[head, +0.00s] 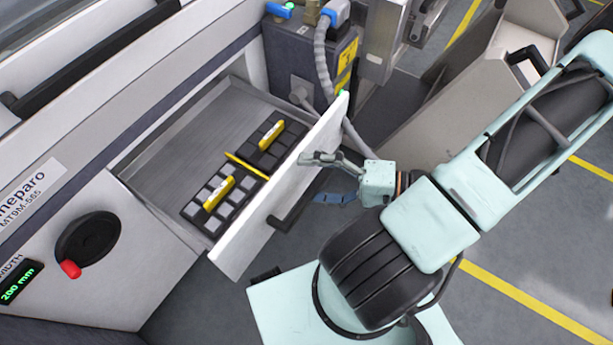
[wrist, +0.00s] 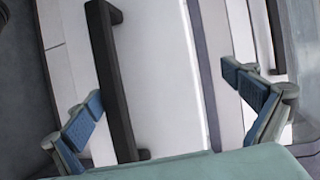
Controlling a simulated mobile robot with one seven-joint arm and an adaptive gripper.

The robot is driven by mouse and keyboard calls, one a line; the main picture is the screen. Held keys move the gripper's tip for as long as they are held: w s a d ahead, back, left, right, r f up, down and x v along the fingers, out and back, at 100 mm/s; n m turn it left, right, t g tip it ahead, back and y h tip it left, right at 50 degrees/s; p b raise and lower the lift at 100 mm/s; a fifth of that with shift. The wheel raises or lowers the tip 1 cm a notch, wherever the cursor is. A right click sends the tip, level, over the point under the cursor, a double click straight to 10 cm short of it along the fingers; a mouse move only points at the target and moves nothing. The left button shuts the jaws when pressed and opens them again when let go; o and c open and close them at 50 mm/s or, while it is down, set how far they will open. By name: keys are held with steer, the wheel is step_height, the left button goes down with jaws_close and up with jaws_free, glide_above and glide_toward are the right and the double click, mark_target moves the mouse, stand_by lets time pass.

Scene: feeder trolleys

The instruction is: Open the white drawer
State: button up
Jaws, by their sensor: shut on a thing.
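The white drawer (head: 285,190) stands pulled out from the grey machine, its inside in plain view. Its dark bar handle (head: 290,214) is on the outer face of the white front. The handle also shows in the wrist view (wrist: 112,80), running down the left side of the white front (wrist: 172,75). My gripper (head: 332,180) is at the handle's upper right end. In the wrist view its blue-padded fingers (wrist: 168,108) stand wide apart on either side of the handle, the left one close beside it.
Inside the drawer lie dark trays (head: 222,198) of small blocks with yellow pieces. A red-knobbed crank (head: 88,238) is on the machine's front at left. A grey cabinet with a hose (head: 322,55) stands behind the drawer. A beige trolley (head: 455,100) is at upper right.

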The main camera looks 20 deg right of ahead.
steer(key=shift+t+y, duration=0.5)
steer(key=shift+y, duration=0.2)
steer(key=r, duration=0.5)
steer(key=shift+w+a+r, duration=0.15)
steer(key=shift+w+a, duration=0.05)
steer(key=shift+w, duration=0.05)
steer(key=shift+g+h, duration=0.5)
steer(key=shift+h, duration=0.2)
steer(key=f, duration=0.4)
steer(key=shift+s+d+f, duration=0.1)
steer(key=shift+s+f, duration=0.1)
steer(key=shift+s, duration=0.05)
steer(key=shift+c, duration=0.2)
steer(key=shift+s, duration=0.1)
steer(key=shift+c, duration=0.6)
steer(key=shift+f+v, duration=0.2)
steer(key=shift+v, duration=1.15)
steer(key=shift+c, duration=1.2)
steer(key=shift+s+d+f, duration=0.1)
steer(key=shift+s+d, duration=0.35)
steer(key=shift+d, duration=0.25)
steer(key=c, duration=0.8)
steer(key=shift+f+v, duration=0.3)
steer(key=shift+v, duration=1.05)
steer(key=shift+f+v, duration=0.3)
steer(key=shift+v, duration=1.1)
steer(key=shift+f+v, duration=0.3)
steer(key=shift+v, duration=1.05)
steer(key=shift+c, duration=0.2)
steer(key=shift+s+d, duration=0.1)
